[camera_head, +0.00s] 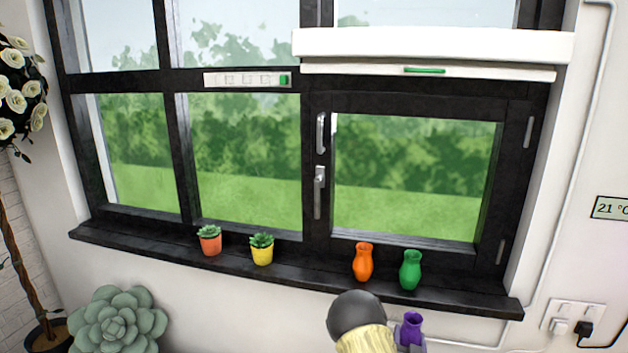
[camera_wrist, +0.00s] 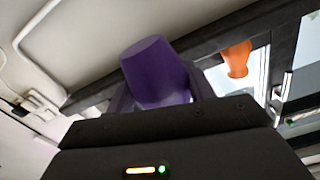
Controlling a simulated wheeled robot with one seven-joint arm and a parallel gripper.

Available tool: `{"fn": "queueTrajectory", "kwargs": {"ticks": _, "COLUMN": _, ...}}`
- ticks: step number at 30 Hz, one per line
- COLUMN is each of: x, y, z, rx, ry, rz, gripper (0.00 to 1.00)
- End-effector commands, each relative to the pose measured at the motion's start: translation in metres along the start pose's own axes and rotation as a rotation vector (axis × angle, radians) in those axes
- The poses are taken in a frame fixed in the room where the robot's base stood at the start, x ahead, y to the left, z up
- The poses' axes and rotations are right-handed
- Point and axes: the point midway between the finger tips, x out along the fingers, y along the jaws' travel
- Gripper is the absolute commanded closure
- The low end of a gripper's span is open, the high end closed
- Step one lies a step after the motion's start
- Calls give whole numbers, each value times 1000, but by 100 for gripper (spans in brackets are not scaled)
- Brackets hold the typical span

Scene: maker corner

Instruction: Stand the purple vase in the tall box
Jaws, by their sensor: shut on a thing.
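The purple vase (camera_head: 411,327) is at the bottom of the head view, just below the window sill, upright with its mouth up. My gripper (camera_head: 408,345) is shut on it; my arm hides part of the gripper. In the wrist view the purple vase (camera_wrist: 156,73) sits between the two fingers of my gripper (camera_wrist: 160,95). The tall box is not in either view.
The dark window sill (camera_head: 150,246) holds an orange vase (camera_head: 363,262), a green vase (camera_head: 410,270) and two potted succulents, one in an orange pot (camera_head: 210,243), one in a yellow pot (camera_head: 262,252). A large succulent (camera_head: 117,322) stands lower left. Wall sockets (camera_head: 572,318) are at right.

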Motion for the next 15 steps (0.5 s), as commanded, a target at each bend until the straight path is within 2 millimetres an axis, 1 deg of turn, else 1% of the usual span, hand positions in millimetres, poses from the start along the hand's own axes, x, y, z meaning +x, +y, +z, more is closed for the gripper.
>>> {"fn": "queueTrajectory", "kwargs": {"ticks": 1, "x": -7, "y": -8, "z": 19, "rx": -6, "ry": -12, "rz": -26, "gripper": 70}}
{"fn": "queueTrajectory", "kwargs": {"ticks": 6, "x": -34, "y": -34, "z": 69, "rx": -13, "ry": -32, "rz": -115, "gripper": 70}}
{"fn": "queueTrajectory", "kwargs": {"ticks": 9, "x": -51, "y": -45, "z": 95, "rx": -18, "ry": -43, "rz": -167, "gripper": 70}}
{"fn": "queueTrajectory", "kwargs": {"ticks": 12, "x": -66, "y": -54, "z": 113, "rx": -23, "ry": -50, "rz": -210, "gripper": 70}}
{"fn": "queueTrajectory", "kwargs": {"ticks": 15, "x": -74, "y": -58, "z": 123, "rx": -24, "ry": -54, "rz": -235, "gripper": 70}}
